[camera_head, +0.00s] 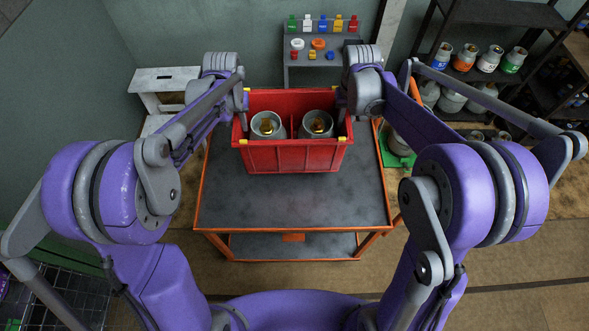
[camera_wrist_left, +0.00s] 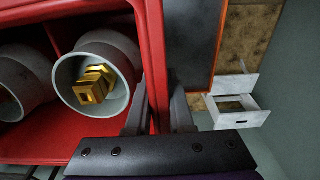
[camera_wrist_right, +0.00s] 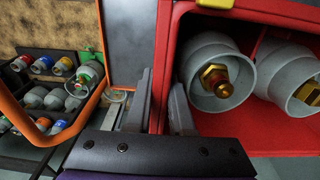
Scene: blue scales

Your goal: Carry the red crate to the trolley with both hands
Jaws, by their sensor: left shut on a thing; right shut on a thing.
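The red crate (camera_head: 292,157) is level over the back part of the trolley (camera_head: 290,205), which has a dark grey top and an orange frame. I cannot tell whether its bottom touches the top. Two grey gas cylinders with brass valves, a left one (camera_head: 268,123) and a right one (camera_head: 317,122), stand in its two compartments. My left gripper (camera_head: 243,103) is shut on the crate's left wall, also seen in the left wrist view (camera_wrist_left: 159,112). My right gripper (camera_head: 342,102) is shut on its right wall, also seen in the right wrist view (camera_wrist_right: 160,108). The fingertips are partly hidden.
A grey shelf (camera_head: 318,75) with small coloured items stands behind the trolley. A white stand (camera_head: 160,80) is at back left. A dark rack (camera_head: 490,72) with several cylinders is at right. The front of the trolley top is bare.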

